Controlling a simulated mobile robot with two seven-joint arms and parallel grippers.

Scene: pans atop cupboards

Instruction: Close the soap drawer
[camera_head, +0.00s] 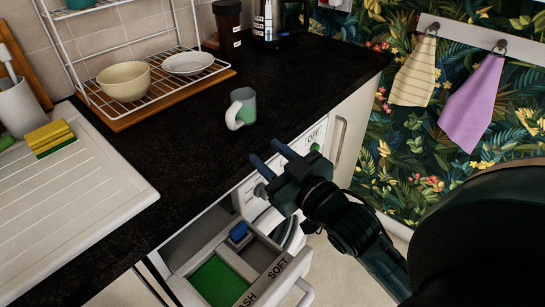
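The soap drawer (272,262) is pulled out from the front of the washing machine (312,136) below the dark counter. It has a green compartment, grey ones and a small blue piece, with lettering that includes "SOFT" on its front edge. My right gripper (267,157) is above and behind the drawer, near the counter's front edge. Its two blue fingertips are apart with nothing between them. It appears not to touch the drawer. My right arm covers part of the machine front. My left gripper is not in view.
A mug (241,108) stands on the dark counter (185,145) near the gripper. A dish rack (160,85) holds a bowl (124,80) and a plate (188,63). A sink drainboard (80,195) with sponges (50,137) is at left. Towels (470,105) hang at right.

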